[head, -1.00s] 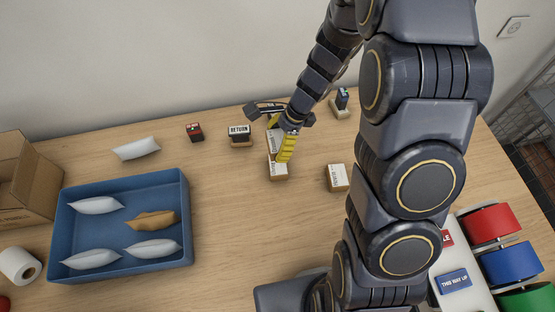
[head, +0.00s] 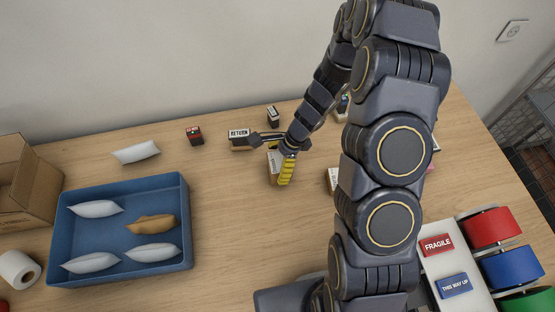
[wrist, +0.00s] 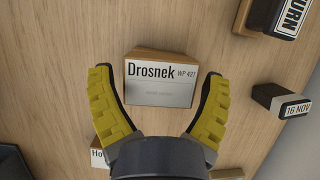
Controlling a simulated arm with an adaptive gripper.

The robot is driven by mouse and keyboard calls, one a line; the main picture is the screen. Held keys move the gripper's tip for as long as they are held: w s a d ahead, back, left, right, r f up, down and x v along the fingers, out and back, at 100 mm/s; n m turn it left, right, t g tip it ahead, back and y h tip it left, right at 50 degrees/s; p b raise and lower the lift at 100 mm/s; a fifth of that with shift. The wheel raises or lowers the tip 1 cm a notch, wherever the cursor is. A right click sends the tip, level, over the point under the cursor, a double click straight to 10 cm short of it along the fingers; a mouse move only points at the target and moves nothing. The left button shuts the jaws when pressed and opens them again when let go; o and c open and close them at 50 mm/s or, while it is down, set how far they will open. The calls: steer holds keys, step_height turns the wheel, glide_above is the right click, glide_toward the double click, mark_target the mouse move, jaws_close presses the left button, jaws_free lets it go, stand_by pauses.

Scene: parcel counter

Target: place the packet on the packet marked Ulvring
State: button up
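A small brown packet (wrist: 160,82) with a white label reading Drosnek WP 427 lies between my gripper's fingertips in the wrist view. My gripper (wrist: 160,80) has its two yellow fingers spread, with a narrow gap on each side of the packet. In the head view my gripper (head: 282,168) is low over the counter, partly covering the packet (head: 272,163). What lies directly beneath the packet is hidden, and no Ulvring label is readable. Another packet (head: 332,180), right of my gripper, is partly behind my arm; a label starting "Ho" (wrist: 97,156) shows in the wrist view.
A RETURN stamp (head: 239,139), a dark date stamp (head: 272,117) and a red stamp (head: 194,135) stand nearby. A blue tray (head: 62,232) of pouches, a white pouch (head: 136,152) and a cardboard box (head: 22,185) are left. Tape rolls (head: 510,263) stand right.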

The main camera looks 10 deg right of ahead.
steer(key=shift+o, duration=0.5)
steer(key=shift+r, duration=0.1)
steer(key=shift+d+r, duration=0.1)
steer(key=shift+r, duration=0.15)
steer(key=v, duration=1)
steer(key=s+a+r+n, duration=0.2)
steer(key=s+r+n, duration=0.3)
steer(key=r, duration=0.3)
steer(key=s+r+n+h, duration=0.2)
steer(key=s+r+n, duration=0.2)
steer(key=s+n, duration=0.2)
steer(key=s+r+n+g+h, duration=0.1)
steer(key=s+r+n+h, duration=0.1)
steer(key=s+r+n, duration=0.2)
steer(key=s+n, duration=0.3)
steer(key=s, duration=0.4)
steer(key=shift+s+d+r+g+h, duration=0.15)
steer(key=shift+d+r+g+h, duration=0.15)
steer(key=shift+r, duration=0.1)
steer(key=shift+a, duration=0.1)
